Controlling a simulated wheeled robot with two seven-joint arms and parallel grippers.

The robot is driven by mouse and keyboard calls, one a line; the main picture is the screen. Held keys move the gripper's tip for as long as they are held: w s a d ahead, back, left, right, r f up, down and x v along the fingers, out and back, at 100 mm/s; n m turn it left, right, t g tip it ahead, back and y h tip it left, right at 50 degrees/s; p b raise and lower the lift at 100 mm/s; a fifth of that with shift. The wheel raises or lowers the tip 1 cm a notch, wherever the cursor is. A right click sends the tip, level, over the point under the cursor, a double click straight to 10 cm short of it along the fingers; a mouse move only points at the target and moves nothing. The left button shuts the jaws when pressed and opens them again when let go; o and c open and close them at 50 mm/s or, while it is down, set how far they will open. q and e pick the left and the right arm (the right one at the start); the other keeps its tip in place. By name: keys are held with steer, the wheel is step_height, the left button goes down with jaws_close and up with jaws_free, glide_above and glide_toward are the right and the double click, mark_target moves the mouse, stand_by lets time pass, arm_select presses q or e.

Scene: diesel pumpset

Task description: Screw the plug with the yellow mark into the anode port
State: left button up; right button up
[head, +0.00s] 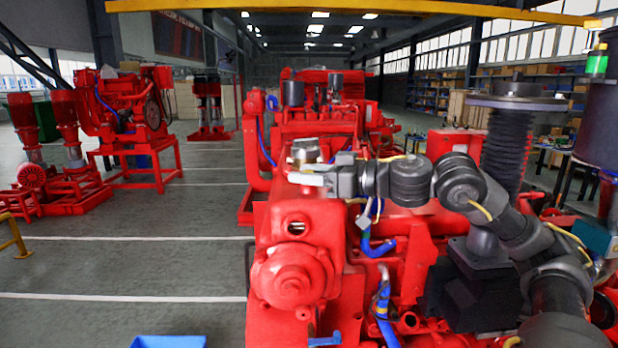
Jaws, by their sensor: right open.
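My right gripper (308,172) comes in from the right and points left above the front of the red diesel engine (330,225). Its pale fingers are apart, and I see nothing held between them. A grey metal part (305,149) shows just behind the fingers; I cannot tell whether it is a cap on the engine. A dark round opening (296,228) shows on the engine's front housing, below the gripper; I cannot tell whether it is the anode port. I cannot make out a plug with a yellow mark. My left gripper is not in view.
A blue bin (168,341) shows at the bottom edge, left of the engine. Blue hoses (378,246) run along the engine's right side. Another red pumpset (125,105) stands far left. The grey floor (150,265) between is clear. A yellow beam (380,7) crosses overhead.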

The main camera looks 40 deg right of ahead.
steer(key=shift+d+f+n+g+y, duration=0.1)
steer(key=shift+n+g+y, duration=0.4)
steer(key=shift+y, duration=0.3)
steer(key=shift+w+r+n+g+y+p, duration=0.1)
steer(key=shift+r+n+g+y+p, duration=0.15)
steer(key=shift+n+g+y, duration=0.35)
steer(key=shift+d+r+n+g+y+p, duration=0.1)
steer(key=shift+r+n+g+y+p, duration=0.05)
steer(key=shift+n+g+y+p, duration=0.95)
steer(key=shift+y+p, duration=0.4)
steer(key=shift+p, duration=0.05)
steer(key=shift+f+n+g, duration=0.25)
steer(key=shift+n+g, duration=0.05)
steer(key=shift+g, duration=0.1)
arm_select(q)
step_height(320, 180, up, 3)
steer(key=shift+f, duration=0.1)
arm_select(e)
steer(key=shift+f, duration=0.1)
jaws_close()
